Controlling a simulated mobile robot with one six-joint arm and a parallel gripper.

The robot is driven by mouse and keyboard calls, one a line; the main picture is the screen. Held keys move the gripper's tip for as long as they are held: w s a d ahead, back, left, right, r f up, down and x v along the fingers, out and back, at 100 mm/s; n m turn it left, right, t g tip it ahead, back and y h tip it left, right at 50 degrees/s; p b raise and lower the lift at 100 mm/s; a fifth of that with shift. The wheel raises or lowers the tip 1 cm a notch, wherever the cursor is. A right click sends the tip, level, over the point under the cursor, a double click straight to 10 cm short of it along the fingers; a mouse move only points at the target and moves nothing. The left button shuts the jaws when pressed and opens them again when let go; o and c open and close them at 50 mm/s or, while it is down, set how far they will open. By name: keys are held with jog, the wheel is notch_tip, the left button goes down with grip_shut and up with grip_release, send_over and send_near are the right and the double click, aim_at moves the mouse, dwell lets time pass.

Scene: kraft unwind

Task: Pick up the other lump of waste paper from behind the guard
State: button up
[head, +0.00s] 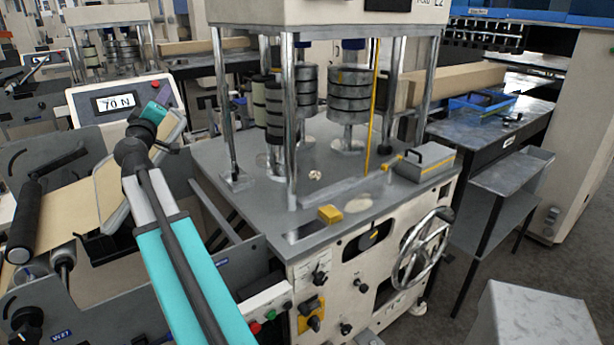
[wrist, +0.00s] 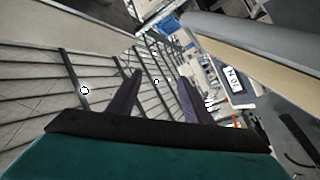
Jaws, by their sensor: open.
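A small crumpled pale lump of paper (head: 315,175) lies on the grey machine deck (head: 250,190), behind a front metal post (head: 291,130) of the guarded frame. I cannot make out a second lump for certain. My gripper (wrist: 160,84) is open and empty in the wrist view, its two dark fingers apart. In the head view my teal arm reaches up at the left, beside the "70 N" display (head: 116,103), away from the lump. The fingers are not clear there. The lump cannot be made out in the wrist view.
Stacked round weights (head: 349,95) stand on the deck among several posts. A yellow block (head: 330,214), a pale flat patch (head: 359,203) and a grey handled box (head: 424,163) are near the front edge. A handwheel (head: 422,250) juts out in front. Brown web and rollers are at the left.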

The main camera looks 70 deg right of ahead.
jog(key=s+d+f+m+g+h, duration=0.1)
jog(key=s+d+m+g, duration=0.5)
jog(key=s+d, duration=0.5)
jog(key=m+g+y+b, duration=0.5)
jog(key=m+g+y, duration=0.35)
jog(key=m, duration=0.25)
send_near(315, 175)
jog(key=shift+g+h, duration=0.35)
jog(key=shift+h, duration=0.1)
jog(key=w+a, duration=0.1)
jog(key=w+a+r, duration=0.1)
jog(key=w+a, duration=0.1)
jog(key=shift+w+a+r, duration=0.15)
jog(key=shift+w+r, duration=0.05)
jog(key=shift+w, duration=0.1)
jog(key=shift+p+x, duration=1.2)
jog(key=shift+x, duration=3.1)
